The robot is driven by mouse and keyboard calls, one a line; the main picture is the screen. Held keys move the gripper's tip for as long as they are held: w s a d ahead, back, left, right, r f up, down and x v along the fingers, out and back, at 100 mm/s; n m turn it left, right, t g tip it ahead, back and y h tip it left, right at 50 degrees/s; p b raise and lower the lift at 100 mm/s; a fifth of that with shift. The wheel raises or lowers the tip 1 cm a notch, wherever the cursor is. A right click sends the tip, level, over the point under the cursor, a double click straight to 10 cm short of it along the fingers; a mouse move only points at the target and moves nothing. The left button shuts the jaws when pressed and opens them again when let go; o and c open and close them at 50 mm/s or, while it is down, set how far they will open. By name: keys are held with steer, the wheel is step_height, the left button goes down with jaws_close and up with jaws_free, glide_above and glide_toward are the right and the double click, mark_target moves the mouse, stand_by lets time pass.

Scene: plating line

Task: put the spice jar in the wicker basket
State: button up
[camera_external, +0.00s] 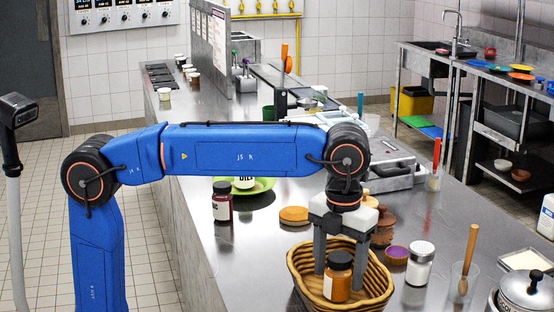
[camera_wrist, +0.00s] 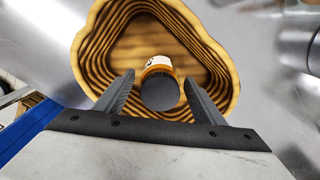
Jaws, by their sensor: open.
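The spice jar (camera_external: 338,281), a clear jar of orange-brown spice with a dark lid, is inside the wicker basket (camera_external: 377,283) on the steel counter. It looks upright in the outside view. My gripper (camera_external: 339,262) points down into the basket, with its fingers on either side of the jar. In the wrist view the jar's dark lid (camera_wrist: 160,94) lies between the fingers of my open gripper (camera_wrist: 161,76), with a gap on each side. The basket (camera_wrist: 90,50) surrounds the jar there. The jar's base is hidden in the wrist view.
A white-filled shaker (camera_external: 420,264), a purple-topped bowl (camera_external: 397,254) and a glass with a wooden stick (camera_external: 464,283) stand right of the basket. A dark red jar (camera_external: 222,203) and a green plate (camera_external: 262,185) are behind left. The counter left of the basket is clear.

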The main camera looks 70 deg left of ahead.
step_height(320, 180, up, 11)
steer(key=shift+f, duration=0.2)
steer(key=shift+s+a, duration=0.1)
stand_by(0.5)
steer(key=s+a+f+n+h, duration=0.1)
steer(key=s+a+f+n, duration=0.4)
steer(key=s, duration=0.3)
steer(key=s+a+f+n, duration=0.3)
steer(key=s+a+n, duration=0.25)
steer(key=s, duration=0.35)
steer(key=s+a+f+n+h, duration=0.1)
steer(key=s+a+f+n, duration=0.3)
steer(key=s+n, duration=0.35)
steer(key=s+a+f+n+t, duration=0.1)
steer(key=s+a+f+n, duration=0.1)
steer(key=s+f+n, duration=0.3)
steer(key=s+a+f+n, duration=0.2)
steer(key=a+f, duration=0.1)
steer(key=f, duration=0.4)
steer(key=w+a+f+n+t+y, duration=0.2)
steer(key=w+a+f+n+t, duration=0.1)
steer(key=f, duration=0.5)
steer(key=shift+w+f+n+t, duration=0.15)
steer(key=shift+f+n+t, duration=0.2)
steer(key=shift+n, duration=0.55)
